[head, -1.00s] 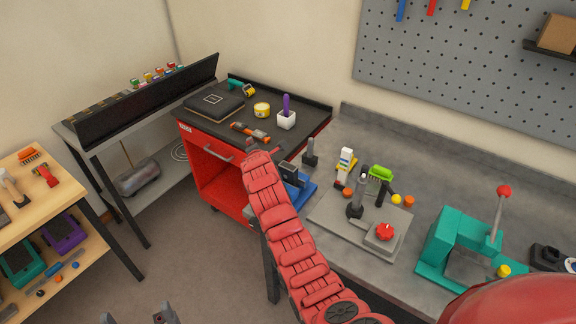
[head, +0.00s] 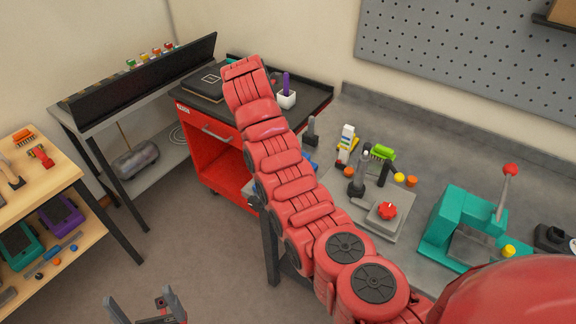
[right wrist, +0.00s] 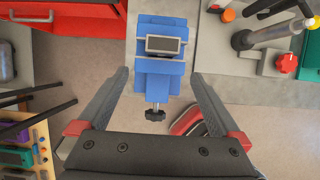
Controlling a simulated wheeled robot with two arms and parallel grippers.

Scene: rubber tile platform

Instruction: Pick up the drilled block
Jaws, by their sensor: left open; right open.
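In the right wrist view a blue vise (right wrist: 178,78) stands at the bench edge with its screw handle pointing down the picture. A dark grey block with a pale edge (right wrist: 163,44) sits at its jaws. I take it for the drilled block, but no hole can be made out. My right gripper (right wrist: 160,77) is open and empty, its fingers on either side of the vise in the picture; its height above is unclear. In the head view my right arm hides the block and most of the vise. My left gripper (head: 140,297) is open and empty over the floor.
On the grey bench (head: 330,262) stand a grey fixture with a red knob (head: 387,210) and a teal press (head: 455,222). A red tool cart (head: 222,165) adjoins the bench's left end. A wooden shelf (head: 70,175) is at far left. Floor between is clear.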

